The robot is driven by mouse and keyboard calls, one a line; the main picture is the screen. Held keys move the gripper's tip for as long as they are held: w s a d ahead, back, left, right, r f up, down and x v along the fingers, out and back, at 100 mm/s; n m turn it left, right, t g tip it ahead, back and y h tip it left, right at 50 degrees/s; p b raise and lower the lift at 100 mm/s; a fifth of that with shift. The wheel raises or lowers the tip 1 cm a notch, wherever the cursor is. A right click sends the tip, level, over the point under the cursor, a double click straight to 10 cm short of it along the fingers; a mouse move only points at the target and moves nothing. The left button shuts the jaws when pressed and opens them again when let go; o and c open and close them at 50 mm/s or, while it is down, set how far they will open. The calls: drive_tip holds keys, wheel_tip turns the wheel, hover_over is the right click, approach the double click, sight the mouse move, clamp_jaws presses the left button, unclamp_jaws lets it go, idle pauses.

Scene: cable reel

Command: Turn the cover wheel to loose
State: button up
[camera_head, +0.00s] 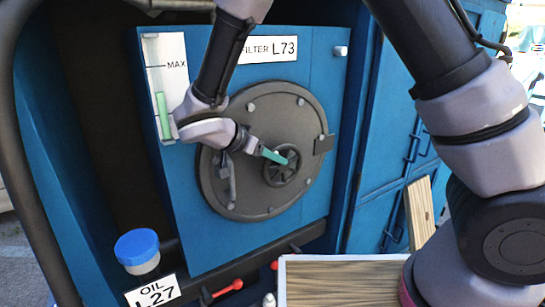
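The cover wheel (283,167) is a small dark spoked handwheel. It sits right of the middle of a round dark grey cover (242,191) with bolts round its rim, on a blue panel. My gripper (273,157) reaches in from the upper left. Its teal fingertips lie at or just in front of the wheel's hub. I cannot tell whether they touch or grip it. The finger gap is too small to see. No loose or tight mark can be read on the cover.
A level gauge (167,85) marked MAX and a label (268,49) reading FILTER L73 are on the panel. A handle (231,180) is on the cover's left. Below are a blue-capped oil filler (137,248), a red lever (229,287) and a wooden board (340,283).

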drive_tip(key=v, duration=1)
drive_tip(key=shift+s+a+r, duration=0.2)
drive_tip(key=shift+a+r, duration=0.05)
drive_tip(key=shift+d, duration=0.1)
